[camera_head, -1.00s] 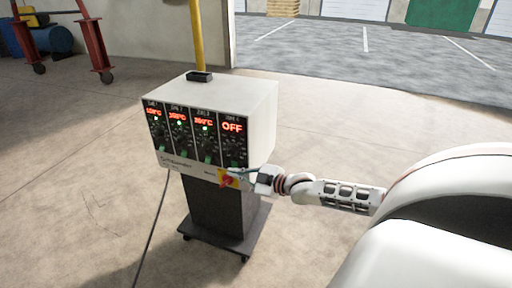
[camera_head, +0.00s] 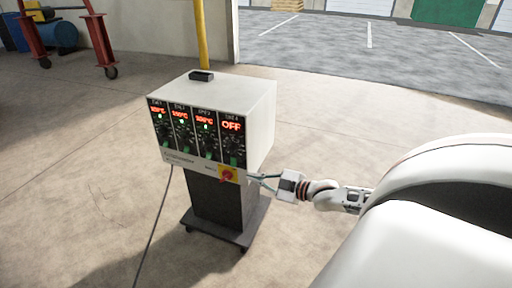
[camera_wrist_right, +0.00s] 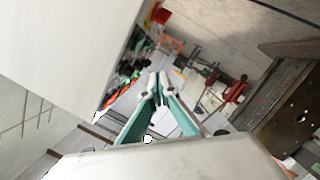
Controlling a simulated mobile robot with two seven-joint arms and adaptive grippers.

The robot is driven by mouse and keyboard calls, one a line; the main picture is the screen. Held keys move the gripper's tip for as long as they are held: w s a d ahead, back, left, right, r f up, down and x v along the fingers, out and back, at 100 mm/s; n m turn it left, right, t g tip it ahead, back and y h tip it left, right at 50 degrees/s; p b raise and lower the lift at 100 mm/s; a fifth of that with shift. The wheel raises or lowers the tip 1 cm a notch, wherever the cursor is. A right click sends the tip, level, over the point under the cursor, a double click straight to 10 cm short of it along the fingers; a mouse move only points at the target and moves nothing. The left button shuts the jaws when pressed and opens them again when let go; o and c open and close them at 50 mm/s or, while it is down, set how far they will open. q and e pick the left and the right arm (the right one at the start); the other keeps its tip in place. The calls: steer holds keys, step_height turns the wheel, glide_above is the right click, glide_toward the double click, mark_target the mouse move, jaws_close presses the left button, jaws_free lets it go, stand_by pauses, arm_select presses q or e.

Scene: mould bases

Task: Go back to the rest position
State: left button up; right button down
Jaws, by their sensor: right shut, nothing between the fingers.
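The control box (camera_head: 252,115) is a white cabinet on a dark wheeled stand. Three of its panels show red readings with green lights; the rightmost panel (camera_head: 231,127) reads OFF. A red rotary switch (camera_head: 227,175) on a yellow plate sits at the lower right of its front. My right gripper (camera_head: 254,178) is just right of the switch, at the box's lower right corner, with a small gap to the switch. In the right wrist view the fingers (camera_wrist_right: 157,88) meet at the tips and hold nothing. My left gripper is not in view.
A grey cable (camera_head: 155,225) runs from the box down to the floor. A yellow post (camera_head: 203,40) stands behind it. A red frame on casters (camera_head: 103,45) and a blue barrel (camera_head: 61,34) are at the far left. The floor around the stand is clear.

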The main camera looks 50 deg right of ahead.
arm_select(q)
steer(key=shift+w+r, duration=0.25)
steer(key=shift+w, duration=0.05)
